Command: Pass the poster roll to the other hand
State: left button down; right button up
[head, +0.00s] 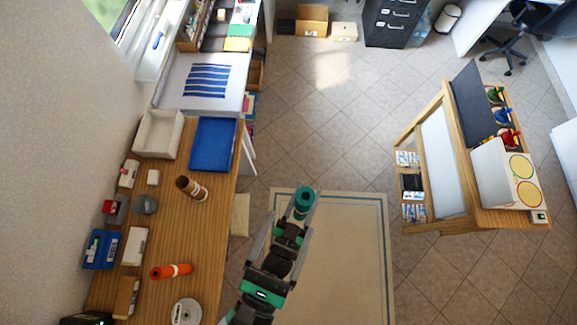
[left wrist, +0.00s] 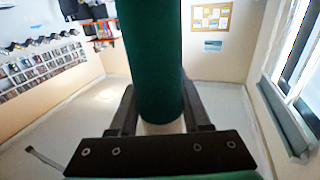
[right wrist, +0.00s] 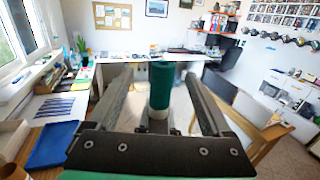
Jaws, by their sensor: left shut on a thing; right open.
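The poster roll is a dark green tube with a white lower part. In the head view the poster roll (head: 304,200) is seen nearly end-on, above the floor right of the wooden counter. My left gripper (head: 297,219) is shut on it. In the left wrist view the roll (left wrist: 154,60) stands upright between the dark fingers (left wrist: 163,122), its top out of frame. My right gripper (head: 293,208) is open, its long grey fingers spread on either side of the roll. In the right wrist view the roll (right wrist: 161,88) shows between these fingers (right wrist: 160,95); contact is not visible.
A wooden easel-like stand (head: 447,160) is at right.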

aim_at(309, 188)
jog(key=x, duration=0.4)
jog(key=f+x, duration=0.1)
jog(key=x, duration=0.6)
jog(key=shift+w+d+f, duration=0.15)
jog(key=shift+d+f, duration=0.15)
jog(key=shift+d, duration=0.2)
jog(key=c, duration=1.3)
pick_arm(q)
jog(key=shift+c, duration=1.4)
grip_release()
pick_arm(e)
grip_shut()
